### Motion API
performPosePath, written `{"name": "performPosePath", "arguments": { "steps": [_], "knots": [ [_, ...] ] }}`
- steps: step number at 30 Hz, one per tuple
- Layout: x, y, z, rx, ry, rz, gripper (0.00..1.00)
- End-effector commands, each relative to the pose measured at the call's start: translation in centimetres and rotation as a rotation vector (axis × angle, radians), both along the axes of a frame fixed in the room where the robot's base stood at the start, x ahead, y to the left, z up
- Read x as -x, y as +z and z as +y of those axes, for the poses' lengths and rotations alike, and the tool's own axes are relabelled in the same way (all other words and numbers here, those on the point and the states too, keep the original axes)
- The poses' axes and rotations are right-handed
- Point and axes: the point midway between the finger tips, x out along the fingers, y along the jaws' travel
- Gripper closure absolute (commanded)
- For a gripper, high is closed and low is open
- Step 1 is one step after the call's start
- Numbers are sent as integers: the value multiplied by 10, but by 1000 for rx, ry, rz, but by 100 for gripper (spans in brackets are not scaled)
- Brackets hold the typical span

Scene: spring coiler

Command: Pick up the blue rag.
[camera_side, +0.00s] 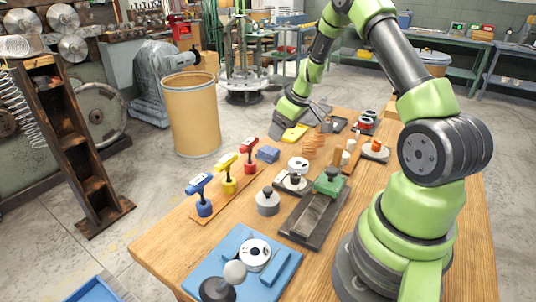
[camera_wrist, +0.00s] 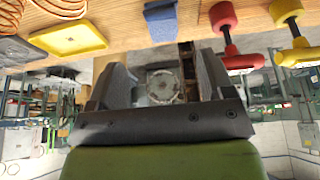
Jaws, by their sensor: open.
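The blue rag (camera_side: 267,153) is a small folded block of cloth near the far left edge of the wooden table, between the red tool and the yellow tray. It also shows at the top of the wrist view (camera_wrist: 160,21), beyond my fingers and partly cut by the frame edge. My gripper (camera_wrist: 161,82) is open, with nothing between its two dark fingers. In the side view it is raised behind the yellow tray, apart from the rag, and its fingers are hard to make out there.
A red tool (camera_side: 249,154), a yellow tool (camera_side: 227,173) and a blue tool (camera_side: 201,193) stand in a row left of the rag. A yellow tray (camera_side: 295,132) lies behind it, with copper coils (camera_side: 313,146) to the right. A tan drum (camera_side: 191,115) stands on the floor.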

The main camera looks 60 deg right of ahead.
Motion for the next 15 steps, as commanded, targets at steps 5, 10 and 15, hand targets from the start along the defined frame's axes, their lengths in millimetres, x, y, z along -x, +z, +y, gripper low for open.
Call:
{"name": "performPosePath", "arguments": {
  "steps": [5, 10, 15],
  "knots": [
    [-10, -25, 1, -2, 3, 3, 25],
    [-16, -37, 1, 0, 2, 1, 25],
    [-29, -54, 3, 0, 4, 2, 25]
  ]
}}
